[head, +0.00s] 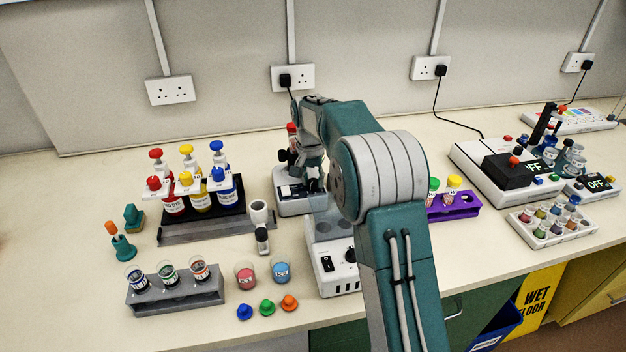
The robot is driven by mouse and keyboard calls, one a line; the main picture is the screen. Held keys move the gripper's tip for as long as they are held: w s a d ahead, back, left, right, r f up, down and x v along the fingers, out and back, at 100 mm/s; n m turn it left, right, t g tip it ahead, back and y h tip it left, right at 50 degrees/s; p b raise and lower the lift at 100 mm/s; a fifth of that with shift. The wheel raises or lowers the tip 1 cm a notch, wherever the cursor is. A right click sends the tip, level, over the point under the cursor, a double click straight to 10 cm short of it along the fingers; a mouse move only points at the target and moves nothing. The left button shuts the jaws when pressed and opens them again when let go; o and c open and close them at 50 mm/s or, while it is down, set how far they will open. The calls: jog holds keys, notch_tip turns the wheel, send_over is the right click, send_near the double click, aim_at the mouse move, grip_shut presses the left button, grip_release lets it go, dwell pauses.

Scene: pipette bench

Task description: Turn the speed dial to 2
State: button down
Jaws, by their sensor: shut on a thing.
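A white instrument with a dark front panel (292,190) stands behind my arm, near the middle of the bench. My gripper (314,182) points down at the right end of this panel, where it is shut on what appears to be the speed dial. The dial itself is hidden by the gripper, so its setting and pointer cannot be read. My forearm and elbow cover much of this area.
A white box (326,284) with a black rocker switch stands in front, partly behind my arm. Dye bottles (173,205) stand in a rack to the left. A purple rack (456,207) and a white balance-like unit (480,165) are to the right.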

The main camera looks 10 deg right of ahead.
aim_at(310, 181)
jog(key=n, duration=0.4)
jog(key=shift+n+t, duration=0.3)
jog(key=shift+n, duration=1.8)
jog(key=shift+f, duration=0.1)
jog(key=shift+c, duration=1.6)
grip_release()
jog(key=shift+a, duration=0.1)
notch_tip(310, 181, up, 12)
jog(key=shift+a, duration=0.35)
